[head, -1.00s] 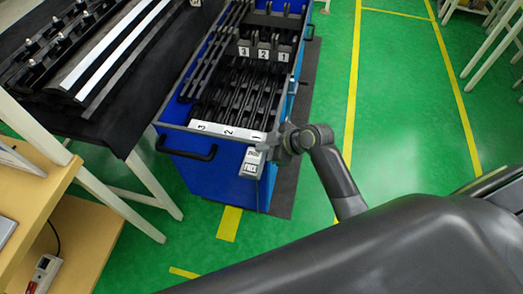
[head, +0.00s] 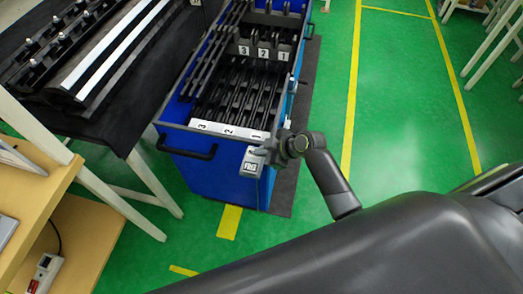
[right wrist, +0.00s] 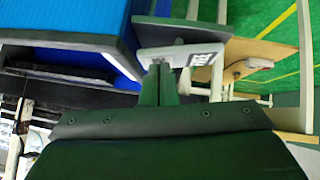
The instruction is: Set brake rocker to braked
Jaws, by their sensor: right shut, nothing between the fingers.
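The brake rocker (head: 251,166) is a small pale grey unit at the near right corner of the blue cart (head: 190,165). Its lower label reads FREE; its upper part is hidden by my right gripper (head: 265,153). My right gripper is shut and empty, with its fingertips at the upper part of the rocker. In the right wrist view the closed fingers (right wrist: 167,72) reach the pale rocker plate (right wrist: 185,53), and they appear to touch it. I cannot tell clearly which way the rocker is tilted. My left gripper is not in view.
The cart holds black parts in lanes numbered 1 to 3 and has a black handle (head: 187,150) on its near side. A black-topped bench (head: 95,125) stands to the left, with a wooden shelf unit (head: 30,190) nearer. Green floor to the right is clear.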

